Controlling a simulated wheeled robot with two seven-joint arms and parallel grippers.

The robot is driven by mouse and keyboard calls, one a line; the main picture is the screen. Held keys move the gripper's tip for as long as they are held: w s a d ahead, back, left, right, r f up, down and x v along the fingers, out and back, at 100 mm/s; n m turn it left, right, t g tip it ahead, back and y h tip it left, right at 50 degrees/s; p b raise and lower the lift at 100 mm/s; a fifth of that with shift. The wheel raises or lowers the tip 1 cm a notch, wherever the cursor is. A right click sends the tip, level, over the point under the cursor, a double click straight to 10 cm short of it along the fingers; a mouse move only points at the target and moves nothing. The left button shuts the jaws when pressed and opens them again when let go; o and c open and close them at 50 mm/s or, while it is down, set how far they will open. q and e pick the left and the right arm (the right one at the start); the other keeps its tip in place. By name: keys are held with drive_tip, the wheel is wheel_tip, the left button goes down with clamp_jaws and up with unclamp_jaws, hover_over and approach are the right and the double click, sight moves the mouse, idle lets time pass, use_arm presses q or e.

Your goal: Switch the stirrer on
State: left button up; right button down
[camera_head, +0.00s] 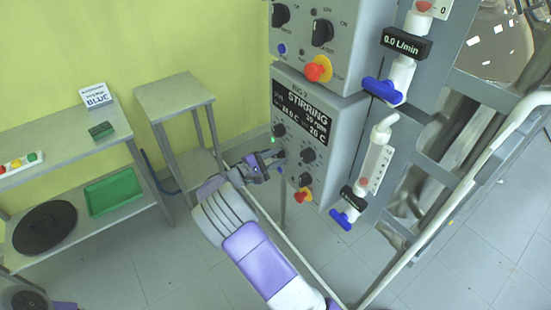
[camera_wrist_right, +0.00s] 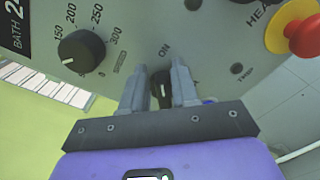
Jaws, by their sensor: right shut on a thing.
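The stirrer control box (camera_head: 317,135) is a grey panel on the rig, with a display (camera_head: 300,115) reading STIRRING. My right gripper (camera_head: 270,160) is at the left part of this panel. In the right wrist view its two fingers (camera_wrist_right: 161,90) are shut on a small black switch knob (camera_wrist_right: 163,88), one finger on each side. The word ON is printed just above the knob. A larger black speed dial (camera_wrist_right: 81,50) with numbers up to 300 is to its left in that view. My left gripper is not in view.
A red and yellow emergency button (camera_head: 303,195) is low on the panel; another box (camera_head: 325,45) sits above. Blue-handled valves (camera_head: 347,217) are at its right. A small grey table (camera_head: 175,95) and a shelf bench (camera_head: 60,145) stand at the left.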

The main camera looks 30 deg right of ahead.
drive_tip(key=shift+s+a+f+m+b, duration=0.15)
drive_tip(key=shift+f+m+b, duration=0.4)
drive_tip(key=shift+m, duration=0.45)
drive_tip(key=shift+r, duration=0.1)
drive_tip(key=c, duration=1.2)
unclamp_jaws()
drive_tip(key=shift+w, duration=0.2)
drive_tip(key=shift+o, duration=0.7)
drive_tip(key=shift+w, duration=0.2)
drive_tip(key=shift+s+r, duration=0.1)
drive_tip(key=shift+s, duration=0.05)
drive_tip(key=a+p, duration=0.1)
drive_tip(key=a, duration=0.6)
drive_tip(key=shift+s+a, duration=0.2)
drive_tip(key=shift+a, duration=0.1)
